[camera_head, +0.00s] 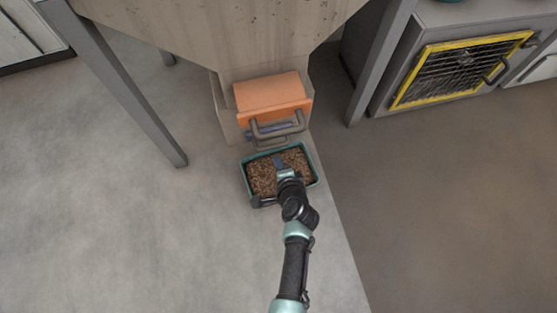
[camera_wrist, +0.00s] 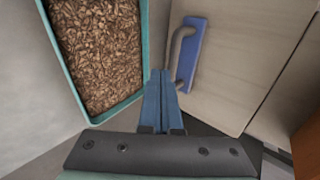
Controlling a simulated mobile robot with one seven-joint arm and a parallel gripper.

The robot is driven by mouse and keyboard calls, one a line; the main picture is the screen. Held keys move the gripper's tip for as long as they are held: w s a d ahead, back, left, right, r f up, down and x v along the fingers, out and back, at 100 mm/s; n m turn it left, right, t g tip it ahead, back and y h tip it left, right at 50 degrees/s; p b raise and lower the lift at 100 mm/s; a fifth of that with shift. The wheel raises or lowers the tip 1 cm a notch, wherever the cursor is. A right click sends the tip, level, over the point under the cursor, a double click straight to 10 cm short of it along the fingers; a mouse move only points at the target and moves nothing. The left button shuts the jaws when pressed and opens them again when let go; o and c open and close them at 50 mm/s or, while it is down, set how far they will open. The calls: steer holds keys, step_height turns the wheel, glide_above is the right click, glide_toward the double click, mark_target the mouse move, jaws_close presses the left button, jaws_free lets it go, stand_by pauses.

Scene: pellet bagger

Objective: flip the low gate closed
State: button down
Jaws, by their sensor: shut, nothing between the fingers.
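A pale wood panel with a blue plate and a grey bar handle (camera_wrist: 185,52) shows in the wrist view; it seems to be the low gate. In the head view its blue plate (camera_head: 262,132) shows under the orange flap at the hopper's mouth, partly hidden by grey handles. My gripper (camera_head: 280,163) is over the pellet tray, in front of the gate. Its blue fingers (camera_wrist: 162,78) are together and empty, with their tips just left of the handle in the wrist view. I cannot tell whether they touch it.
A teal-rimmed tray (camera_head: 316,176) full of brown pellets stands below the hopper (camera_head: 225,35). The orange flap (camera_head: 268,93) sits above the blue plate. Grey legs (camera_head: 135,95) flank the hopper. A yellow-framed grille (camera_head: 425,80) is at the right. The floor on both sides is clear.

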steer(key=p+v, duration=0.5)
steer(key=v, duration=0.5)
steer(key=shift+p, duration=0.4)
steer(key=shift+s, duration=0.15)
